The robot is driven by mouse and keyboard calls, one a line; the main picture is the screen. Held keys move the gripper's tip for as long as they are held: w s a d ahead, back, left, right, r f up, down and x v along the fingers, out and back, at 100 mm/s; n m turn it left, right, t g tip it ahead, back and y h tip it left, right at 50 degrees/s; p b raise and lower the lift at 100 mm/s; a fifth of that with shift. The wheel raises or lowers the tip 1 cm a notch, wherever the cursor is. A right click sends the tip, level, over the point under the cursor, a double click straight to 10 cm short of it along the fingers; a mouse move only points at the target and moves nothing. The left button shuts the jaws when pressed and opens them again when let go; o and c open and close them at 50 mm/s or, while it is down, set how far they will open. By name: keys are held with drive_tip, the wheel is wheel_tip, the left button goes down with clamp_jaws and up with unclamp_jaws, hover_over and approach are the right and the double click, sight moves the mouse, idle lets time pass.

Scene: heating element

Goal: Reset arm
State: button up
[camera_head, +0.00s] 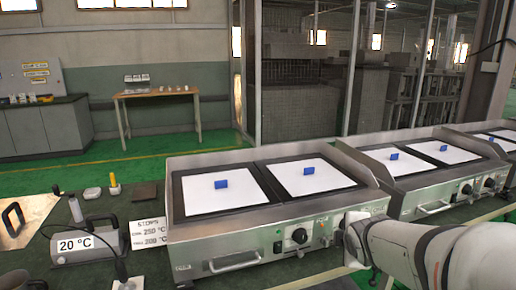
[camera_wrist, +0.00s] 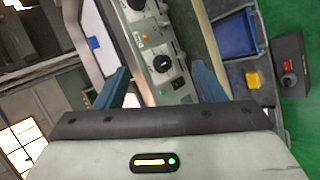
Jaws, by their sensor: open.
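My gripper (camera_wrist: 160,82) is open in the wrist view, its two blue fingers apart with nothing between them. Behind the gap is a steel heating unit's front panel (camera_wrist: 160,62) with dark knobs. In the head view my white arm reaches in from the lower right, and the gripper end (camera_head: 354,240) is in front of the nearest heating unit (camera_head: 330,212), close to its right-hand knobs. The fingers are hard to make out there. Two white plates, each with a blue block (camera_head: 221,184) (camera_head: 308,170), lie on top of this unit.
More heating units (camera_head: 410,170) with blue blocks continue to the right. Left on the green table are a 20 °C device (camera_head: 88,246), a temperature sign (camera_head: 150,233) and a yellow-topped object (camera_head: 113,181). The wrist view shows a blue bin (camera_wrist: 232,36) and a red-button box (camera_wrist: 290,66).

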drive_tip(key=s+a+r+m+g+y+p, duration=0.1)
drive_tip(key=s+a+r+m+g+p, duration=0.2)
drive_tip(key=s+r+m+p, duration=0.2)
drive_tip(key=s+a+r+m+g+y+p, duration=0.1)
drive_tip(key=s+a+r+m+g+p, duration=0.2)
drive_tip(key=s+r+m+p, duration=0.3)
drive_tip(key=s+m+g+p, duration=0.1)
drive_tip(key=s+m+p, duration=0.1)
drive_tip(key=s+m, duration=0.3)
drive_tip(key=shift+s+a+r+p, duration=0.15)
drive_tip(key=shift+s+a+p, duration=0.2)
drive_tip(key=shift+s, duration=0.75)
